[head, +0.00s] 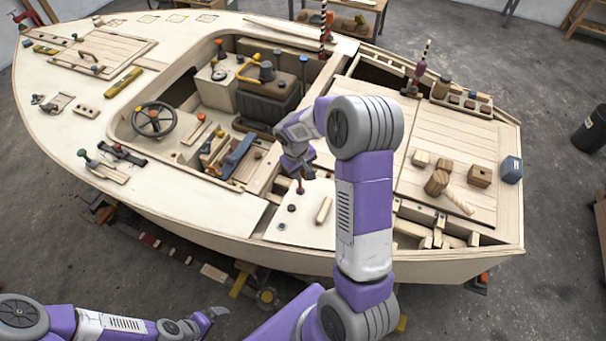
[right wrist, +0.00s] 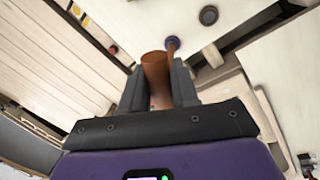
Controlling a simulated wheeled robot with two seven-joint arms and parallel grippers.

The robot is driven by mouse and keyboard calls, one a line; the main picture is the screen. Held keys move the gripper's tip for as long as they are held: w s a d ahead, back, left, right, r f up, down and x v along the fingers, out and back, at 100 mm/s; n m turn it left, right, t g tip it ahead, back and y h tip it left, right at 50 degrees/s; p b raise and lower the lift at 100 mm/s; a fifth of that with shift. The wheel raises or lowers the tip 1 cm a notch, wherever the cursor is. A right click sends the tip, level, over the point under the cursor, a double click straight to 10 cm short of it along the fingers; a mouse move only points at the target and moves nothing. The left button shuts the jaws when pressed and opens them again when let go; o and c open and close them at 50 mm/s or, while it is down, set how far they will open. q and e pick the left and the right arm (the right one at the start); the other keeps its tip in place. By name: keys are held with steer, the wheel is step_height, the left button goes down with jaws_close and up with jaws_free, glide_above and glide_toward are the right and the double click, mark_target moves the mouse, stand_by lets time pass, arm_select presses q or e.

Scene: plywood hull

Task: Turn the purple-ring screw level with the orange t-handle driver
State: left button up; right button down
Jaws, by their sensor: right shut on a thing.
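My right gripper (head: 301,170) is low over the pale side panel of the hull. In the right wrist view, the jaws (right wrist: 158,88) are shut on an orange-brown cylinder, which looks like the handle of the orange t-handle driver (right wrist: 156,72). The crossbar and the driver's tip cannot be made out. The purple-ring screw (right wrist: 172,44) shows just beyond the handle, slightly right of it; whether the driver touches it is unclear. My left gripper (head: 209,316) is at the lower left, away from the hull, too small to tell open or shut.
A dark round knob (right wrist: 208,15) is near the screw. A loose wooden peg (head: 323,210) lies on the panel. The cockpit with its steering wheel (head: 153,119) is to the left. Wooden blocks and a mallet (head: 448,190) lie on the deck to the right.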

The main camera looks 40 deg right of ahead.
steer(key=shift+a+f+m+b, duration=0.15)
steer(key=shift+m+b, duration=0.35)
steer(key=shift+m, duration=0.6)
steer(key=shift+m+g, duration=0.3)
steer(key=shift+m, duration=0.5)
steer(key=shift+a+m, duration=0.15)
steer(key=shift+m, duration=0.85)
